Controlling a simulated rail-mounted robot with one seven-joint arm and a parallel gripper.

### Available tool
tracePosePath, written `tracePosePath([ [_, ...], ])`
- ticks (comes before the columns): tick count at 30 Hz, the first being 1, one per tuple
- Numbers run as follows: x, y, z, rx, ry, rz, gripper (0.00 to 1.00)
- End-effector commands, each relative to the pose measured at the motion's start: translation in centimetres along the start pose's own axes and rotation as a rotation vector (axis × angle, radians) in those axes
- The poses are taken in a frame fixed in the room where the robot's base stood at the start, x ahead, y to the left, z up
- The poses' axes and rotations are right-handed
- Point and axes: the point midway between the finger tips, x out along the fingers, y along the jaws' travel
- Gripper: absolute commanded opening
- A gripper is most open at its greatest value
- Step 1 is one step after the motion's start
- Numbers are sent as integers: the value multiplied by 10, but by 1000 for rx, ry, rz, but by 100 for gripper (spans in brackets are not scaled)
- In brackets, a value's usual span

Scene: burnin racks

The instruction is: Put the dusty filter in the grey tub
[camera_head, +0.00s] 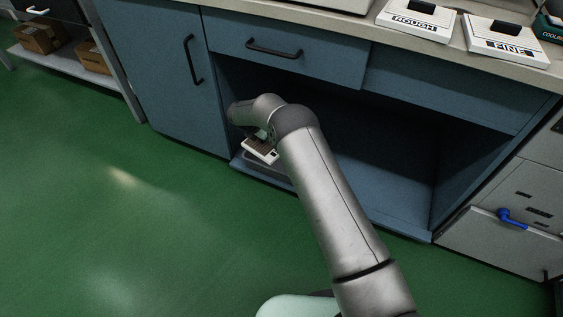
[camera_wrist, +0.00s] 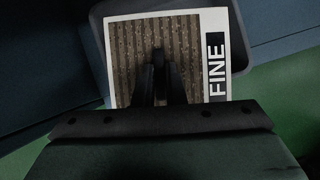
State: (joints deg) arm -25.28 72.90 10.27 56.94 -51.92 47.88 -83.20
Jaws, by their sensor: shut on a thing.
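The dusty filter (camera_wrist: 125,40) is a square with a white frame, a brown, dirty face and a FINE label. My gripper (camera_wrist: 160,62) is shut on it near the middle, and the fingers hide the exact grip. In the head view the filter (camera_head: 258,151) shows below my wrist, at the front of the open cabinet bay. The grey tub (camera_wrist: 241,58) lies beneath the filter in the wrist view, with its dark rim showing past the filter's edges. Part of the tub (camera_head: 283,169) also shows in the head view. I cannot tell whether filter and tub touch.
The blue cabinet (camera_head: 165,75) has a closed door left of the bay and drawers above it. A white ROUGH filter (camera_head: 415,20) and a white FINE filter (camera_head: 507,42) lie on the worktop. The bay's right part is empty. Green floor (camera_head: 110,215) is clear at left.

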Motion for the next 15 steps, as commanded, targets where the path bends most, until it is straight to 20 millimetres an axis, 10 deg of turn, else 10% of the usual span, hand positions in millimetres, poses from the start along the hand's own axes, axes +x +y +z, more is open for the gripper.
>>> tracePosePath([
  [6,72,-35,28,-158,2,91,0],
  [15,112,-43,19,-205,2,119,0],
])
